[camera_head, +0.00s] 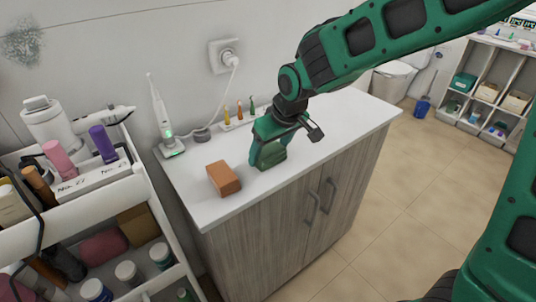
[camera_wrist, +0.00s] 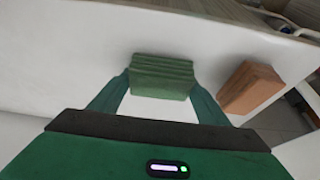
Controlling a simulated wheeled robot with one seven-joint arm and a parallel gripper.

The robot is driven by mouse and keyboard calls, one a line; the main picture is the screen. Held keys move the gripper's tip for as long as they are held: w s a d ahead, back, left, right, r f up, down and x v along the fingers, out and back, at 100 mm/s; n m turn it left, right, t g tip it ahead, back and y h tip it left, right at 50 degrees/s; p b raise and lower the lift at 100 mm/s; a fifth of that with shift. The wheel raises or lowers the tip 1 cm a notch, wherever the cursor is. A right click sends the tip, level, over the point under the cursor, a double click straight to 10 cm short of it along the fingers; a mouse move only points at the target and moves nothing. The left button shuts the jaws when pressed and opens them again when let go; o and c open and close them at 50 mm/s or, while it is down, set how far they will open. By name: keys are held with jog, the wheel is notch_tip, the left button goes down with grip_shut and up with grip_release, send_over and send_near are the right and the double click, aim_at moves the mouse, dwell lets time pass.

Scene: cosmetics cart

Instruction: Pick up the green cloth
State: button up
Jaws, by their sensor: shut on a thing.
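The green cloth (camera_wrist: 162,77) is a folded, layered block in the wrist view, on or just above the white counter top. My gripper (camera_wrist: 160,92) has one finger at each side of the cloth and is shut on it. In the head view my gripper (camera_head: 268,155) points down at the counter, and the green cloth is hard to tell apart from the green fingers there. I cannot tell whether the cloth still touches the counter.
A brown block (camera_head: 223,178) lies close beside my gripper on the counter (camera_head: 340,115). An electric toothbrush (camera_head: 162,120) stands at the back left, and a rack with small brushes (camera_head: 238,119) is by the wall. A cosmetics cart (camera_head: 160,225) stands at left. The counter's right part is clear.

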aim_at(268, 149)
jog(key=shift+r, duration=0.15)
notch_tip(268, 149, up, 4)
jog(key=shift+a+r, duration=0.1)
jog(key=shift+r, duration=0.05)
jog(key=s+a+r, duration=0.6)
jog(key=s+a, duration=0.2)
jog(key=shift+s+r, duration=0.2)
jog(key=shift+r, duration=0.05)
